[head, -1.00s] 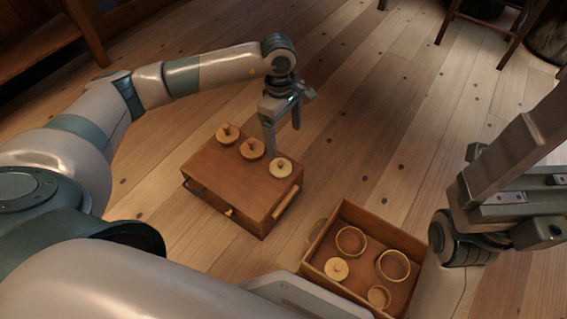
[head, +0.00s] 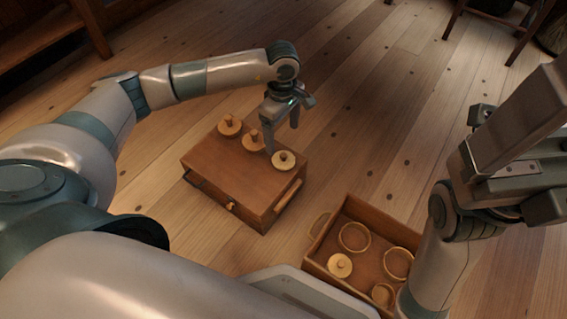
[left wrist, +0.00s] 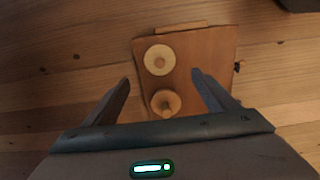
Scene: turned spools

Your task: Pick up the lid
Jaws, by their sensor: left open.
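A pale round lid-like disc with a small knob (head: 284,159) lies on the front right of a brown wooden box (head: 225,175). Two turned wooden pieces with taller knobs (head: 229,125) (head: 253,140) stand in a row behind it. My left gripper (head: 282,137) is open, pointing down above the box beside the disc, with nothing between its fingers. In the left wrist view the disc (left wrist: 159,59) shows just beyond the fingertips, and a knobbed piece (left wrist: 165,103) shows between the fingers. My right gripper (head: 500,160) is at the right; its jaws cannot be made out.
An open wooden tray (head: 318,245) at the lower middle holds several rings and another knobbed disc (head: 340,265). My right arm hides its lower right corner. A ring-like handle shows at its left. The plank floor (head: 370,130) beyond is clear; furniture legs (head: 530,35) stand far back.

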